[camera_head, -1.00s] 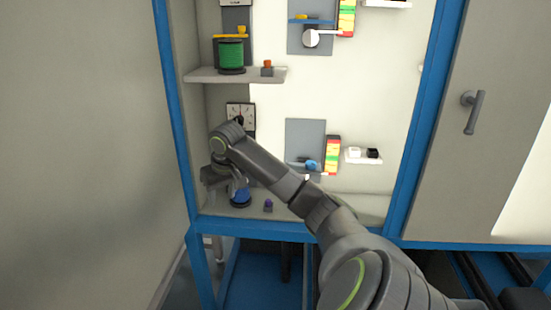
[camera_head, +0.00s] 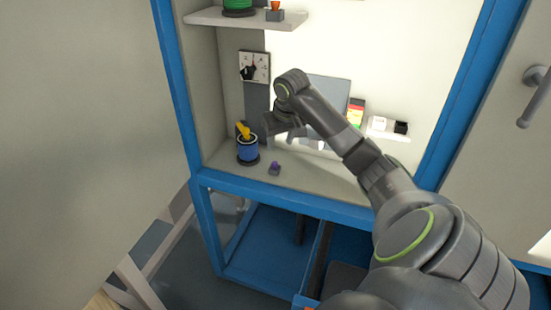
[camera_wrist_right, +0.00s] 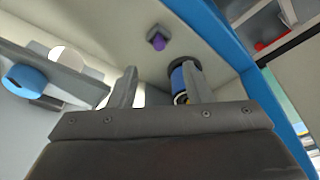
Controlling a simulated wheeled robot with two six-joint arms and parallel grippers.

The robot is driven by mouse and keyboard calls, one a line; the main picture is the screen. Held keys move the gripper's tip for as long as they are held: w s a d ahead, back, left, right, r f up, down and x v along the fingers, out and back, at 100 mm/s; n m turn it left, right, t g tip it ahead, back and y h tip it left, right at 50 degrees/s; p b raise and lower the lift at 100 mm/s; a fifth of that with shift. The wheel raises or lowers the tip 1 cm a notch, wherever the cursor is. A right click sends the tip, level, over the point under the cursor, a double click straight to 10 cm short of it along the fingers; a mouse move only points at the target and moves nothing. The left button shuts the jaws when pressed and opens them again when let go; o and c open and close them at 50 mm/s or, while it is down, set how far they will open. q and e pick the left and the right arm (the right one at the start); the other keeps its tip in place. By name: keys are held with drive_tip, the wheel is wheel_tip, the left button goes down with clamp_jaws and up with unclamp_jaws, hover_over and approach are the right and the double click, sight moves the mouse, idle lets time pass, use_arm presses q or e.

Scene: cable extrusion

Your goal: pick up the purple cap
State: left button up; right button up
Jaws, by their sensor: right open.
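The purple cap (camera_head: 275,164) sits on a small grey block on the cabinet's lower shelf, right of a blue spool (camera_head: 247,149). In the right wrist view the purple cap (camera_wrist_right: 158,43) shows beyond the fingertips, and the blue spool (camera_wrist_right: 177,80) is partly behind one finger. My right gripper (camera_head: 288,135) is above and slightly right of the cap in the head view, apart from it. In the wrist view its two fingers (camera_wrist_right: 162,84) are spread with nothing between them. My left gripper is not in view.
The blue cabinet frame (camera_head: 290,193) borders the shelf's front edge. An upper shelf (camera_head: 230,18) holds a green spool (camera_head: 239,7) and a small block with an orange cap (camera_head: 275,11). A gauge (camera_head: 254,67) hangs on the back wall. White and black pieces stand at the right.

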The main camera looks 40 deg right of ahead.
sight(275, 163)
drive_tip(key=shift+w+d+x, duration=0.1)
drive_tip(key=shift+w+x, duration=0.1)
drive_tip(key=shift+x, duration=2.65)
drive_tip(key=shift+w+d+x, duration=0.1)
drive_tip(key=shift+w+x, duration=0.05)
drive_tip(key=shift+x, duration=2.75)
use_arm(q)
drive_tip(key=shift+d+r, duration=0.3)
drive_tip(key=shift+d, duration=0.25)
use_arm(e)
drive_tip(key=shift+r, duration=0.15)
clamp_jaws()
